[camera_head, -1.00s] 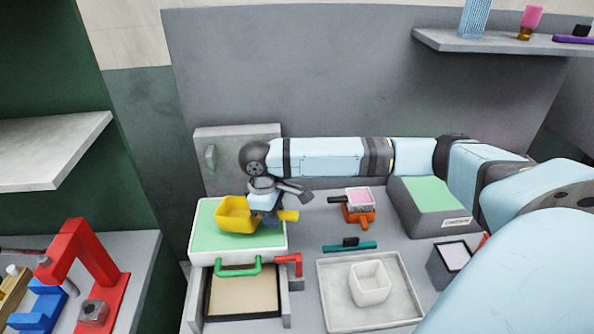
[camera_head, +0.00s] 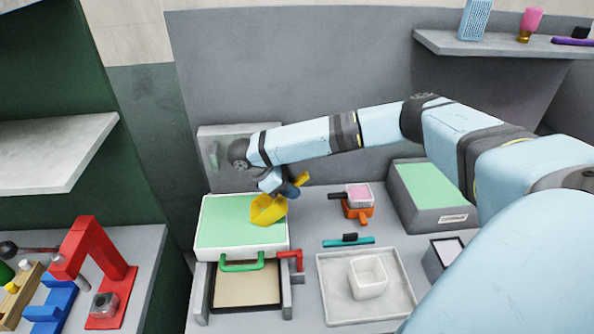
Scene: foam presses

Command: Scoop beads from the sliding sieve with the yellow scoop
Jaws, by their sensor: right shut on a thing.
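The yellow scoop (camera_head: 268,210) is tilted, over the right part of the sliding sieve (camera_head: 215,252). The sieve is a white-rimmed tray with a flat green fill and a green handle (camera_head: 242,263) at its front. My right gripper (camera_head: 283,188) is shut on the scoop's handle, which sticks up to the right of it. I cannot tell whether the scoop touches the green fill or holds beads. My left gripper is not in view.
Below the sieve is a tan-bottomed drawer (camera_head: 247,287) with a red handle (camera_head: 292,256) beside it. A white tray (camera_head: 400,305) bears a white cup (camera_head: 368,277). A grey box with a green top (camera_head: 425,185) stands right. A red press (camera_head: 95,260) stands left.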

